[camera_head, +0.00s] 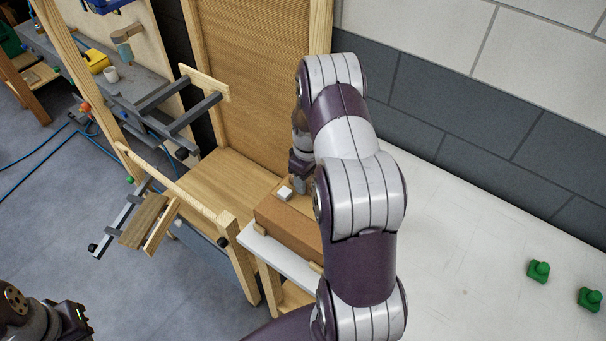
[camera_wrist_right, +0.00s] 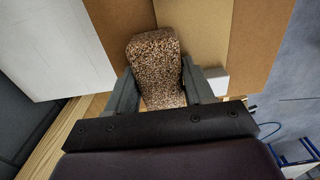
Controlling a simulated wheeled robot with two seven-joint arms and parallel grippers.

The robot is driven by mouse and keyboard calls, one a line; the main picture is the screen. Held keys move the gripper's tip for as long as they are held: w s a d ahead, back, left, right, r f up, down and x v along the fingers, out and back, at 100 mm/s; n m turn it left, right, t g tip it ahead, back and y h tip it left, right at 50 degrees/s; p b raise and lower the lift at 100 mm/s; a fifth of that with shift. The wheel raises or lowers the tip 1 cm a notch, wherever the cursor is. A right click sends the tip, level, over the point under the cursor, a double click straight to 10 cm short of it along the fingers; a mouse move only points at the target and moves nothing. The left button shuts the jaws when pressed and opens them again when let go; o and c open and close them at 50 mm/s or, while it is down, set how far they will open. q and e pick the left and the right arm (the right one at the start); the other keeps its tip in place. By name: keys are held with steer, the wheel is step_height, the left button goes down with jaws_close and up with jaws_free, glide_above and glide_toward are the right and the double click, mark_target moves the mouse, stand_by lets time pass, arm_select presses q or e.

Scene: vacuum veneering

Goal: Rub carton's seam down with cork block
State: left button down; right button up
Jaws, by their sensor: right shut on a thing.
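A small white block (camera_head: 285,193) sits on the carton top close to the right gripper. A wooden frame with grey bars (camera_head: 180,118) stands to the left. Green knobs (camera_head: 539,271) lie on the white tabletop (camera_head: 470,240) at right, which is otherwise mostly clear.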

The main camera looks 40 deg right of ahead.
steer(key=shift+s+d+p, duration=0.2)
steer(key=shift+s, duration=0.5)
steer(key=shift+s+d+p, duration=0.15)
steer(key=shift+s+d, duration=0.05)
steer(key=shift+s, duration=0.5)
step_height(320, 180, up, 7)
steer(key=p, duration=0.5)
steer(key=shift+r+p, duration=0.15)
steer(key=shift+p, duration=0.2)
